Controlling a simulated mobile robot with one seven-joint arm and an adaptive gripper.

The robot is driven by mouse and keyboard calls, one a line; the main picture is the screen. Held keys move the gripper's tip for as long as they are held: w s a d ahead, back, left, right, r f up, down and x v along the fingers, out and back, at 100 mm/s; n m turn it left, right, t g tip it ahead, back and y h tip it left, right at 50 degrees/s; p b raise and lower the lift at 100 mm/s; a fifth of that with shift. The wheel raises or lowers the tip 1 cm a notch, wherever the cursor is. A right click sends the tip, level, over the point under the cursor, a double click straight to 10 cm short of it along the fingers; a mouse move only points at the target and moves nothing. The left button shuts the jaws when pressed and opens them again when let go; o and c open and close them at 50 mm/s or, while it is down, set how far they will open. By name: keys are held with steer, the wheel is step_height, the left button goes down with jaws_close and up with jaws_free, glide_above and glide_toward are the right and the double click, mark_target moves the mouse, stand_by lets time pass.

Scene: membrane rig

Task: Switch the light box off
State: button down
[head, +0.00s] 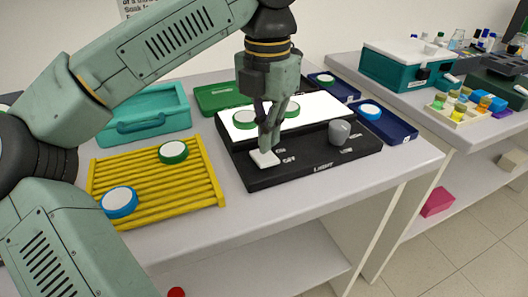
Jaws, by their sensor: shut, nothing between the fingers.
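The light box (310,168) is a black unit with LIGHT on its front edge and a bright white panel (325,108) on top. A white switch (263,159) sits at its front left, with the word OFF just right of it. A grey knob (339,132) stands to the right. My gripper (266,149) points down, shut and empty, with its fingertips right at the switch. I cannot tell whether they touch it. The fingers hide part of the switch and panel. Two green-rimmed round dishes (244,119) are on the panel, partly behind my gripper.
A yellow ribbed rack (150,188) with a green-rimmed and a blue-rimmed dish is at left. Behind it stands a teal tray (160,110). A navy tray (398,128) with a blue-rimmed dish is right of the light box. A second bench at right holds a teal box (400,70).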

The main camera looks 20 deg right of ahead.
mark_target(266, 158)
steer(key=shift+f+b, duration=1.1)
steer(key=shift+f, duration=0.5)
stand_by(0.6)
step_height(266, 158, up, 7)
steer(key=p, duration=0.6)
stand_by(0.6)
